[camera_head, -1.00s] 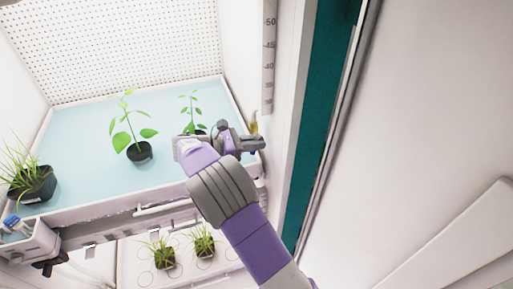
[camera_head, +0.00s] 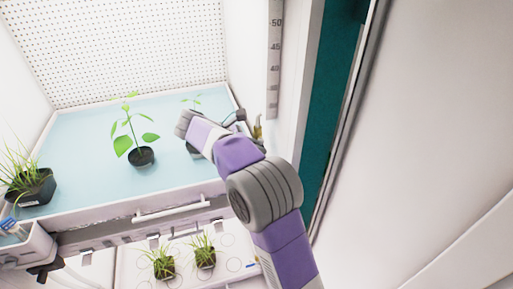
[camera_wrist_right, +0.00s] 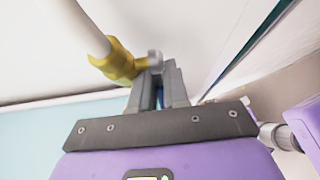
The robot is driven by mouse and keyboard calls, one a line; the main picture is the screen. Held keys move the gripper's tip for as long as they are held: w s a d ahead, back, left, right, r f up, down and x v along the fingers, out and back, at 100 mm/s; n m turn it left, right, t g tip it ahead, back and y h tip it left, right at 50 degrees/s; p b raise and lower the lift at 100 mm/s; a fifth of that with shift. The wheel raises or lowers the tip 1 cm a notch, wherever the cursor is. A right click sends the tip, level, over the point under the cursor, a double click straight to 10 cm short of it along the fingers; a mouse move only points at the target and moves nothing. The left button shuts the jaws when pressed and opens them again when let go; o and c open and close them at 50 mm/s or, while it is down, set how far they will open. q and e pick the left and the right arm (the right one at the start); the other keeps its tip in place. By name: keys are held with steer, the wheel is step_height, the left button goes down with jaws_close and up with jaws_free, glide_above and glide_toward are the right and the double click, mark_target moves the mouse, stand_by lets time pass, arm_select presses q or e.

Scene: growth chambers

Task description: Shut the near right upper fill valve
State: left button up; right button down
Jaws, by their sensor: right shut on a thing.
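The brass-yellow fill valve (camera_head: 257,130) stands at the right end of the upper tray (camera_head: 85,218), by the chamber's right wall. In the right wrist view its yellow body (camera_wrist_right: 120,62) joins a pale pipe. My right gripper (camera_head: 239,119) reaches it from the left, its tips beside the valve. In the right wrist view the fingers (camera_wrist_right: 158,88) are closed around a narrow blue piece (camera_wrist_right: 160,98), apparently the valve's lever, mostly hidden between them. A grey metal end shows just above the fingertips. My left gripper is out of view.
A grass pot (camera_head: 30,185) is at the left. Two small pots sit on the lower shelf. A ruler strip (camera_head: 273,70) and door edge are close on the right.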

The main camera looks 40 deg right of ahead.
steer(key=c, duration=1.2)
jaws_free()
steer(key=v, duration=0.7)
steer(key=shift+a, duration=0.25)
steer(key=shift+r, duration=0.15)
